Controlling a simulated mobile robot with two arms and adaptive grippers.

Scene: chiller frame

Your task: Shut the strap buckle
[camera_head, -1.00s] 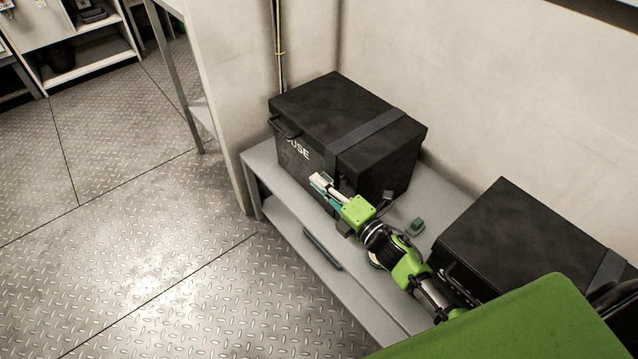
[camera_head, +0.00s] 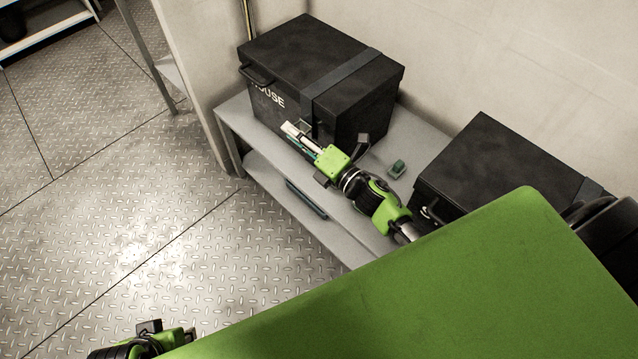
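A black lidded box (camera_head: 315,62) with white lettering on its front stands on a grey shelf. A dark grey strap (camera_head: 345,78) runs over its lid and down the front. My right gripper (camera_head: 294,136) is at the box's front, by the strap's lower end. Its pale fingers hide most of the buckle area, so I cannot tell whether the buckle is shut or whether the fingers touch it. The finger gap is not clear. My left wrist (camera_head: 150,342) shows at the bottom left edge; its fingers are hidden.
A second black box (camera_head: 490,155) with a strap stands on the shelf (camera_head: 232,122) at right. A small green object (camera_head: 397,168) lies between the boxes. A dark bar (camera_head: 306,198) lies on the lower level. The patterned metal floor (camera_head: 120,200) at left is clear.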

